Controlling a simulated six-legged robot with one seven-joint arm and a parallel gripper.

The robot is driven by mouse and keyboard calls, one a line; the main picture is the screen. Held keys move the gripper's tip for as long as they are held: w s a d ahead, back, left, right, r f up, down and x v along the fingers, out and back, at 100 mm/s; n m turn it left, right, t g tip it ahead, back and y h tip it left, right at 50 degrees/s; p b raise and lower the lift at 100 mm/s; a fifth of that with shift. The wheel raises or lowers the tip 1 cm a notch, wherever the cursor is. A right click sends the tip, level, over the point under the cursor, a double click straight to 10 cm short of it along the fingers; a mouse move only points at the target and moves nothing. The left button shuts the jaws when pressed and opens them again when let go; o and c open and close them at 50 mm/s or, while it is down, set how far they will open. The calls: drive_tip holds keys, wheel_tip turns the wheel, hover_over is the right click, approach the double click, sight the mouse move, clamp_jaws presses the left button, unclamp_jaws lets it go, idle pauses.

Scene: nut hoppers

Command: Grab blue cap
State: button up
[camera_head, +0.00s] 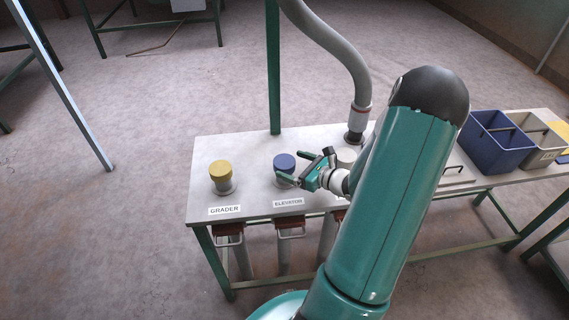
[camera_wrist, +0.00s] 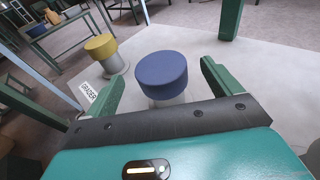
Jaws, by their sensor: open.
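The blue cap (camera_head: 285,161) sits on a short grey pipe stub behind the ELEVATOR label on the white table (camera_head: 250,203). In the wrist view the blue cap (camera_wrist: 161,74) is large and lies ahead, between the lines of my two fingers. My gripper (camera_head: 292,168) is open and close to the cap's right side. In the wrist view my gripper (camera_wrist: 160,85) has its green fingers spread, with nothing held. I cannot tell whether a finger touches the cap.
A yellow cap (camera_head: 220,169) sits on a stub at left by the GRADER label (camera_head: 224,210). A pale cap (camera_head: 347,156) is partly hidden by my arm. A grey hose (camera_head: 343,57) comes down behind. A blue bin (camera_head: 497,143) and a grey bin (camera_head: 540,133) stand right.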

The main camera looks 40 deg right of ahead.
sight(286, 162)
drive_tip(key=x, duration=0.6)
drive_tip(key=shift+s, duration=0.1)
drive_tip(key=c, duration=1)
